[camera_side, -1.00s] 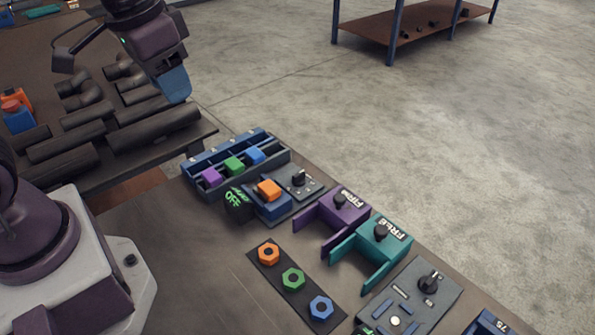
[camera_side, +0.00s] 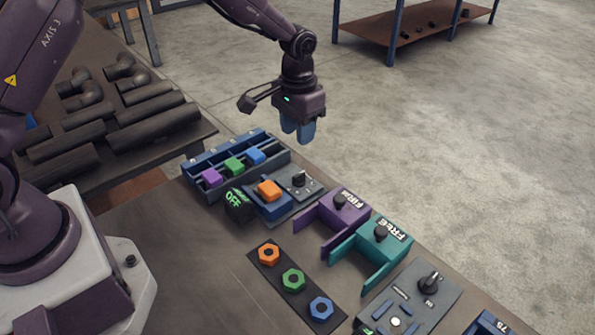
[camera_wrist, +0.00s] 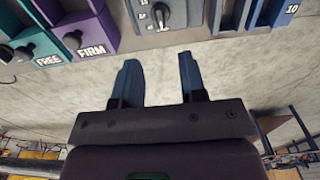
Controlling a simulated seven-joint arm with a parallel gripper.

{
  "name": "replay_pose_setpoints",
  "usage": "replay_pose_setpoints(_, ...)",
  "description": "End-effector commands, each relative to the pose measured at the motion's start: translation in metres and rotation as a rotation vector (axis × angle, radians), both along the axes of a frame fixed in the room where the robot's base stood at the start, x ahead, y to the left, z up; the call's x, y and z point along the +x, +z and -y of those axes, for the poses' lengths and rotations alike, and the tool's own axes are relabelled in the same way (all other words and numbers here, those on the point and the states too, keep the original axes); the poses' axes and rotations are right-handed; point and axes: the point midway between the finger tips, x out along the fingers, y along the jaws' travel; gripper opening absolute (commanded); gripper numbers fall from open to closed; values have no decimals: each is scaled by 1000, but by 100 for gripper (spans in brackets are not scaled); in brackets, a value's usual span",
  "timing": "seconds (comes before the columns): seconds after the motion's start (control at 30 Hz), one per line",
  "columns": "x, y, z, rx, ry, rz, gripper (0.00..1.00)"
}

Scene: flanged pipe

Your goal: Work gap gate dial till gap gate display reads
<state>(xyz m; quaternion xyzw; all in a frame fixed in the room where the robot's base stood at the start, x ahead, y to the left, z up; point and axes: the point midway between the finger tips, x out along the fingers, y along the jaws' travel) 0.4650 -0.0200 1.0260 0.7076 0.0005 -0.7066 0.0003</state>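A grey plate with a black dial (camera_side: 299,179) stands at the back of the bench, beside a blue holder with an orange block (camera_side: 269,190). A dark display (camera_side: 238,203) there reads OFF in green. I cannot tell for certain that this is the gap gate. The dial also shows at the top of the wrist view (camera_wrist: 161,14). My gripper (camera_side: 306,132) hangs above and a little beyond this plate, touching nothing. Its two blue fingers are apart and empty in the wrist view (camera_wrist: 160,75).
A purple fixture (camera_side: 345,211) reads FIRM and a teal one (camera_side: 381,243) reads FREE, each with a knob. A blue rack (camera_side: 199,170) holds coloured blocks. Another dial (camera_side: 428,283) sits on a grey panel at front right. Coloured nuts lie on a dark strip (camera_side: 266,267).

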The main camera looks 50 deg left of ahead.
Motion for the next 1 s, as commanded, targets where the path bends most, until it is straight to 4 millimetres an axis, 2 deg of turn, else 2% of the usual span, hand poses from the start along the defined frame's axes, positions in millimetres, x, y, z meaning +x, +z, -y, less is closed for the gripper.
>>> replay_pose_setpoints(0.3, -2, -67, 0, 0, -1, -6, 38)
replay_pose_setpoints(0.5, -1, -99, 0, 0, -1, -4, 38)
replay_pose_setpoints(0.7, -1, -114, 0, 0, -1, -1, 38)
replay_pose_setpoints(1.0, -1, -116, 0, 0, -1, 0, 38)
